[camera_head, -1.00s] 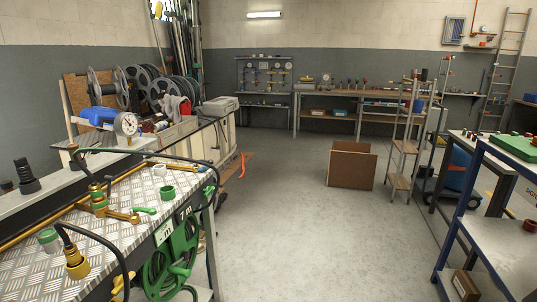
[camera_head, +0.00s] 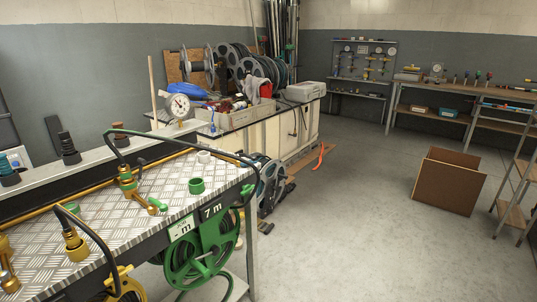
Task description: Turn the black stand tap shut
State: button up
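A diamond-plate bench (camera_head: 215,176) runs along the left of the head view and carries several brass fittings. A brass tap with a green lever (camera_head: 130,190) stands near its far end, with a black hose arching from its top. A yellow and brass hose connector (camera_head: 75,243) stands nearer, also with a black hose. Another brass fitting (camera_head: 8,268) is cut off by the left edge. I cannot tell a black stand tap among these; it may be out of view. My gripper is not in view.
A green hose reel (camera_head: 203,253) marked 7 m hangs under the bench front, with a yellow reel (camera_head: 122,287) beside it. A brown open box (camera_head: 448,182) stands on the floor at right. The grey floor (camera_head: 340,230) between is clear.

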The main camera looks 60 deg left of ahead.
aim_at(253, 159)
jog(key=u, duration=0.2)
jog(key=i, duration=0.65)
jog(key=u, duration=1)
jog(key=i, duration=0.6)
jog(key=u, duration=0.65)
